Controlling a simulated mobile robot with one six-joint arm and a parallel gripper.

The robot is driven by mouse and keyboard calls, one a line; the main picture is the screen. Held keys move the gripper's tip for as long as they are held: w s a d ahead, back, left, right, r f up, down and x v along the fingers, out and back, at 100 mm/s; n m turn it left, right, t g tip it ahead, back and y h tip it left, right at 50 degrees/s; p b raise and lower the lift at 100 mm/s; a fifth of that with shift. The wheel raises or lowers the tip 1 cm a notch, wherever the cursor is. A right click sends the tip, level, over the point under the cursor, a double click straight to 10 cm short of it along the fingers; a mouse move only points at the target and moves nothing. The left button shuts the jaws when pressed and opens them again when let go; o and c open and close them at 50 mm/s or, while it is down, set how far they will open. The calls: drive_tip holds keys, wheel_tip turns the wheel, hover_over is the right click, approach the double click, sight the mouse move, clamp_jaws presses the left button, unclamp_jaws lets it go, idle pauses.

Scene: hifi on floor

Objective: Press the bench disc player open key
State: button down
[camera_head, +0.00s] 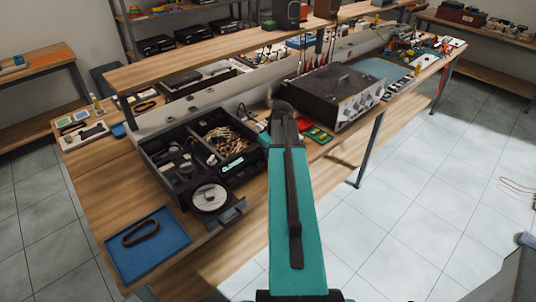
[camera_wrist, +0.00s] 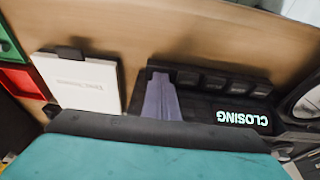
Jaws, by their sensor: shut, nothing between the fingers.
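The black disc player sits on the bench in the head view, with a silver disc (camera_head: 209,197) at its front left and a lit display (camera_head: 232,164). In the wrist view its display (camera_wrist: 243,118) reads CLOSING, upside down. A row of dark keys (camera_wrist: 214,81) runs along the player's edge above the display; their labels are too small to read. My gripper (camera_wrist: 159,80) is shut and empty, its tips over the player beside the left end of that row. I cannot tell whether it touches. My arm hides the gripper in the head view.
A black bin (camera_head: 174,168) of parts and cables adjoins the player. A blue tray (camera_head: 148,243) with a dark belt lies at the front left. A large dark instrument (camera_head: 327,95) stands to the right. A white booklet or box (camera_wrist: 79,82) lies left of the gripper.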

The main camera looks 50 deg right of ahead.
drive_tip(key=shift+a+r+p, duration=0.1)
drive_tip(key=shift+r+p, duration=1.05)
drive_tip(key=shift+r, duration=1)
drive_tip(key=b+v, duration=0.3)
drive_tip(key=v, duration=0.6)
drive_tip(key=shift+r, duration=0.35)
drive_tip(key=shift+s, duration=0.15)
